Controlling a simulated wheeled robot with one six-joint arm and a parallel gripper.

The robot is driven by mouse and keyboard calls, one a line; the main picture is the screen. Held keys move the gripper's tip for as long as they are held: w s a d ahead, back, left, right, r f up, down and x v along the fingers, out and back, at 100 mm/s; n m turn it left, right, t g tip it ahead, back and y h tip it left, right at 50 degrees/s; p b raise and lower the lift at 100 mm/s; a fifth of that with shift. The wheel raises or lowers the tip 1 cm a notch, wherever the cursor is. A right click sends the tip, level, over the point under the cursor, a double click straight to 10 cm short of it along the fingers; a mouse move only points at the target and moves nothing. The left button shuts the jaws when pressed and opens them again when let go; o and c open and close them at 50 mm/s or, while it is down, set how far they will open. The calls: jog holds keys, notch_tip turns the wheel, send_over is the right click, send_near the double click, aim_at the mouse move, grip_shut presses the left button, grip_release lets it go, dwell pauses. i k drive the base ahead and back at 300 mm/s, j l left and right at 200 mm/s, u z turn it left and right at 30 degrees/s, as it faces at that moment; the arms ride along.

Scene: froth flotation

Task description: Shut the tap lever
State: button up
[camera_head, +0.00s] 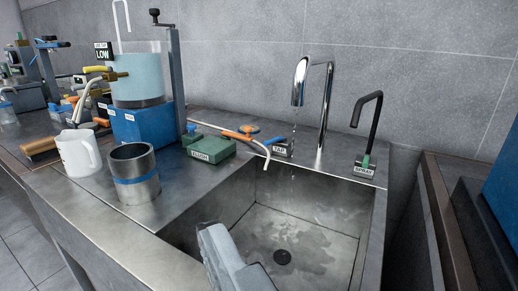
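A chrome tap (326,105) with a hooked spout stands on the back rim of the sink. A thin stream or drips of water show under its spout. A small block labelled TAP (281,149) sits left of the tap's base, with a small blue part at its left that may be the lever; it is too small to tell its position. My gripper (234,262) shows as grey finger parts at the bottom centre, over the front of the sink and well short of the tap. Whether its fingers are apart is unclear.
The steel sink (245,205) is empty with a dark drain. A black spout labelled SPRAY (369,130) stands right of the tap. A green block (212,148), an orange-handled hose (240,135), a steel beaker (134,175) and a white jug (78,153) stand left.

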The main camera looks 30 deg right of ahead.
aim_at(273, 141)
jog(key=i+j+z, duration=0.15)
jog(key=i+j, duration=0.85)
